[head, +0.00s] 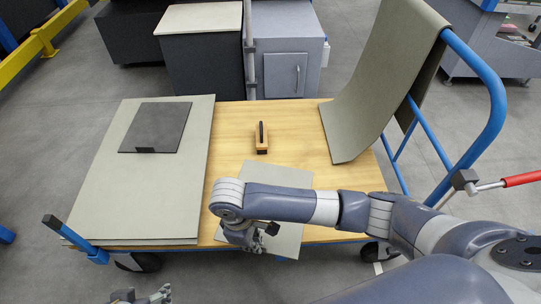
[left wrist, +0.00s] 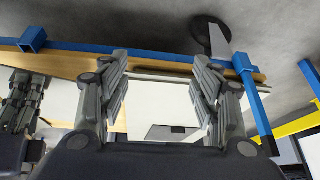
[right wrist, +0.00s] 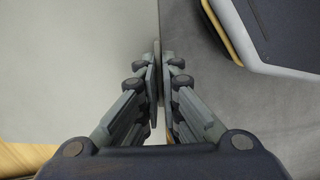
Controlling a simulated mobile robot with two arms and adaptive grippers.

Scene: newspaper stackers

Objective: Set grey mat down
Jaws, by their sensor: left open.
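The grey mat (head: 290,178) is a thin light-grey sheet over the front middle of the wooden cart deck. Its near edge reaches past the deck's front edge. In the right wrist view the fingers (right wrist: 160,62) are close together on the edge of the mat (right wrist: 75,70). I cannot tell how far the mat is above the deck. My left gripper (head: 143,298) is open and empty, low in front of the cart; its spread fingers show in the left wrist view (left wrist: 162,75).
A stack of large grey sheets (head: 100,210) with a dark square mat (head: 155,128) fills the deck's left side. A small wooden block (head: 261,145) stands mid-deck. A long sheet (head: 375,75) drapes over the blue handle (head: 490,85). Bare wood (head: 235,125) shows around the block.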

